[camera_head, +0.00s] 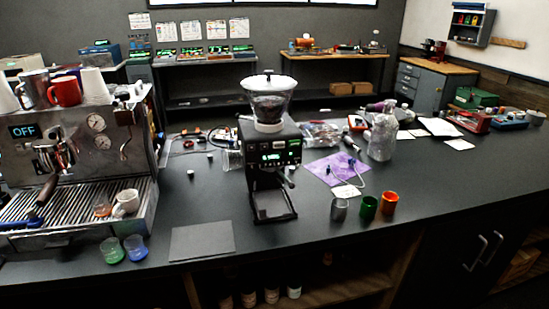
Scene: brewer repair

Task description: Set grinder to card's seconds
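The grinder (268,165), black with a clear bean hopper (268,100) and white lid, stands upright mid-counter. Its front panel (280,155) shows a small lit green display, too small to read surely. A small white card (346,191) lies at the front edge of a purple cloth (325,170), right of the grinder. More white cards or papers (459,144) lie further right. I cannot read any of them or tell which is the task's card. Neither of my grippers is in view.
An espresso machine (80,190) reading OFF stands left, with cups on top. Small green and blue cups (135,250) and a dark mat (202,241) lie in front. Metal, green and orange cups (369,207) stand right of the grinder. A foil-like bag (382,138) stands behind them.

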